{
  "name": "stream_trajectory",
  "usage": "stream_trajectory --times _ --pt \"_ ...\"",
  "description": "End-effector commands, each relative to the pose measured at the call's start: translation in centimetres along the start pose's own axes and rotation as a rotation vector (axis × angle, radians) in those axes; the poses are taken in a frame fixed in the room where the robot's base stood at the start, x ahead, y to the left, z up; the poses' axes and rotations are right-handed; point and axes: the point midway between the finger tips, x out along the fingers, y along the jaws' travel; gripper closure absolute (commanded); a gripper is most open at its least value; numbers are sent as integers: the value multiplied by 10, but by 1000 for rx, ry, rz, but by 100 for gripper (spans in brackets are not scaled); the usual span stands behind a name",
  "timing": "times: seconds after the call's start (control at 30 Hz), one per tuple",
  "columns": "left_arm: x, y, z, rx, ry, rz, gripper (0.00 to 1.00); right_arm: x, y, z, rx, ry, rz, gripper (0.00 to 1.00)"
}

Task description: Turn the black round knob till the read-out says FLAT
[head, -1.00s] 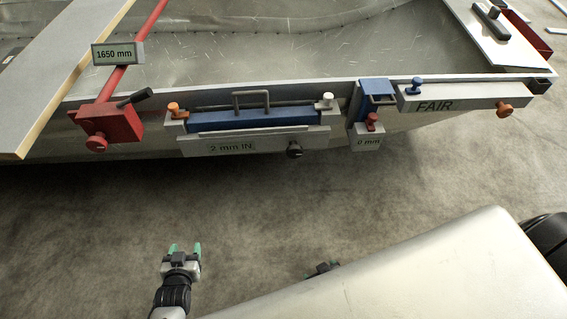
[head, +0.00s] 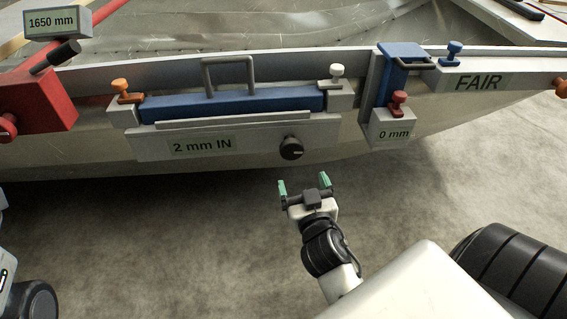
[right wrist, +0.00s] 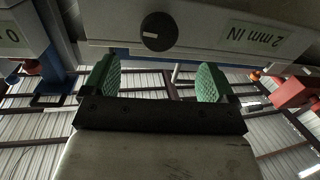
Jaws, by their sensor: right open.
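The black round knob (head: 291,148) sits on the lower right of a grey plate (head: 150,150) on the hull's side, with a white mark on its face. The read-out (head: 203,145) to its left says "2 mm IN". My right gripper (head: 304,184) is open and empty, just below the knob in the head view and apart from it. In the right wrist view the knob (right wrist: 158,31) shows beyond and between the green fingertips (right wrist: 158,80), and the read-out (right wrist: 262,36) appears upside down. My left gripper is not in view.
A blue bar (head: 235,104) with a grey handle lies above the plate, between an orange knob (head: 121,87) and a white knob (head: 337,72). A red clamp (head: 40,103) is at left. At right are a "0 mm" block (head: 393,134) and a "FAIR" bar (head: 480,82). Floor below is clear.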

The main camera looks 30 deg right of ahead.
Motion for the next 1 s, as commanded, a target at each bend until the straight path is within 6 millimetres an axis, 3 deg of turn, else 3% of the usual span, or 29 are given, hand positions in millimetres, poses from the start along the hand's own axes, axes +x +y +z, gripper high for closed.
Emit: stream_trajectory --times 0.17,0.6,0.8,1.0 --pt "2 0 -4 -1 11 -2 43 14 1 -4 0 9 3 13" --pt "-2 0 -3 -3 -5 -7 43 92 1 -3 -1 8 3 13" --pt "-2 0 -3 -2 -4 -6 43 106 1 -3 2 6 3 13" --pt "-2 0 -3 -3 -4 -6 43 108 1 -3 2 5 3 13"
